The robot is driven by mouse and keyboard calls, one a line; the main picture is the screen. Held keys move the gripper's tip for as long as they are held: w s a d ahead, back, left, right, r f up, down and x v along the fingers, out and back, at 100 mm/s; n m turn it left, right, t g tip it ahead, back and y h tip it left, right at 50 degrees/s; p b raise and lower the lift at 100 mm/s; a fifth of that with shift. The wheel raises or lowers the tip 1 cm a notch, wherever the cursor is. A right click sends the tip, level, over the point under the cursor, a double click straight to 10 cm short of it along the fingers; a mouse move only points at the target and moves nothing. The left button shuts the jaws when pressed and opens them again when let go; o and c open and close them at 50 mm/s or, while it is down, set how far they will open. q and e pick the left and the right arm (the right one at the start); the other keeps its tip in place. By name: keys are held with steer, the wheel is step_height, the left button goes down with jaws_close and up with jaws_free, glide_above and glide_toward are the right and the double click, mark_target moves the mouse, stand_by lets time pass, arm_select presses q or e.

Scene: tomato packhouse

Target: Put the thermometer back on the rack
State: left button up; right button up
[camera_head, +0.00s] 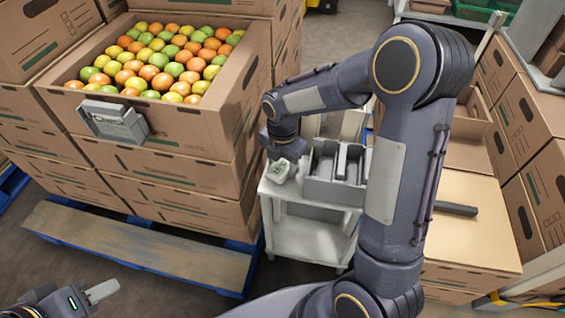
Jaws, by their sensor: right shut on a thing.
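My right gripper (283,158) is over the white cart, at the end of the large arm that crosses the view. It is shut on a small pale device with a greenish face, which looks like the thermometer (279,172). The device is at the cart's left edge; I cannot tell if it touches the top. Just right of it stands a grey rack (318,190) with upright dividers, partly hidden by my arm. My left gripper (103,291) is low at the left, over the floor, away from these things; its finger gap does not show clearly.
The white cart (315,240) stands between carton stacks. A carton of tomatoes (205,120) on a blue-edged pallet (140,245) is at the left, with a grey holder (113,122) on its front. More cartons (530,120) stand right. Floor is open at lower left.

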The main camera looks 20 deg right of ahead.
mark_target(282, 164)
steer(key=shift+f, duration=0.2)
steer(key=o, duration=1.1)
step_height(282, 164, up, 12)
steer(key=p, duration=0.4)
steer(key=s+r+m+t+y, duration=0.1)
steer(key=s+r+m+t, duration=0.1)
steer(key=s+m, duration=0.5)
steer(key=s+r+m+t+y, duration=0.1)
steer(key=s+m, duration=0.6)
steer(key=m, duration=0.3)
steer(key=s+a+r+m+t+y, duration=0.1)
steer(key=s+r+m+t, duration=0.1)
steer(key=s+m, duration=0.5)
steer(key=shift+s+a+r+m+t+y, duration=0.1)
steer(key=shift+s+r+m+t+y, duration=0.25)
steer(key=shift+m, duration=0.55)
